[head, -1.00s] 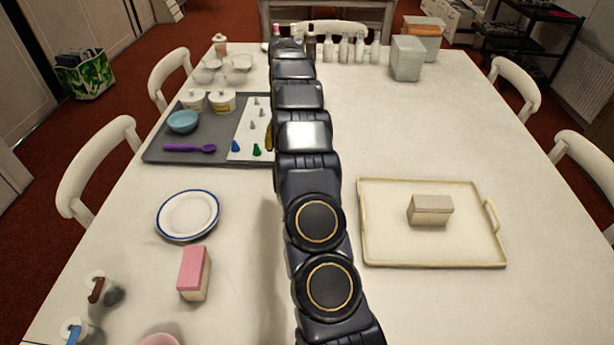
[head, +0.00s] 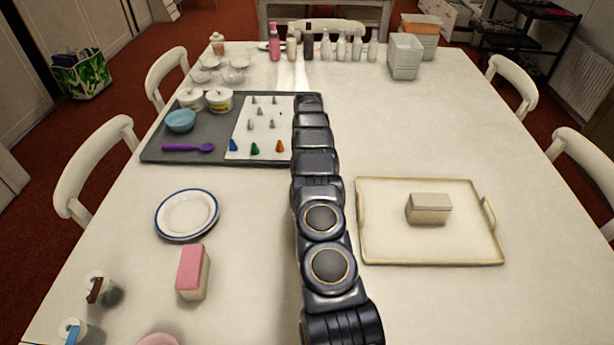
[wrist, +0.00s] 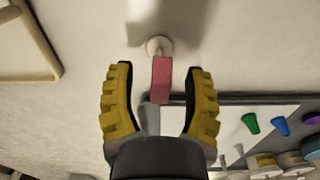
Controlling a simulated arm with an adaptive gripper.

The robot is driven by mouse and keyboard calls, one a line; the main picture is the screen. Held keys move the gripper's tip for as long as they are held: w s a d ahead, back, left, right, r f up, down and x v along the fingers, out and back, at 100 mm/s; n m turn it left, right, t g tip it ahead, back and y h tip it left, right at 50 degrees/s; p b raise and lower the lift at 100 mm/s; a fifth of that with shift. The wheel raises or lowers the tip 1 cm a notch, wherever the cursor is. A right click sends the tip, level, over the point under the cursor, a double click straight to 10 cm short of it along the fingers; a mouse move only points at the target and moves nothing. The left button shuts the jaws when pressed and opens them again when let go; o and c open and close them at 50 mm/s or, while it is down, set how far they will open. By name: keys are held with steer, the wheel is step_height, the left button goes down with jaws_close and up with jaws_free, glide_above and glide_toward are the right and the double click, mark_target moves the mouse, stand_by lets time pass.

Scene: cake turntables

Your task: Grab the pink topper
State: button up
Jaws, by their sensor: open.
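The pink topper (wrist: 161,80) shows in the wrist view as a pink slab with a round white piece (wrist: 158,46) at its far end. It lies in the picture between the two yellow-padded fingers of my gripper (wrist: 161,70). The fingers are spread, with a visible gap on each side of the pink slab. I cannot tell how far the slab is from them in depth. In the head view my arm hides the topper and the gripper.
The grey mat (head: 220,159) with several small coloured cones lies left of my arm. A cream tray (head: 375,258) holding a box (head: 429,209) lies right. A plate (head: 187,214) and a pink-topped block (head: 193,272) stand front left. Bottles line the back.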

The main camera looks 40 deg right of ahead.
steer(key=shift+f, duration=0.3)
jaws_close()
steer(key=shift+r, duration=0.15)
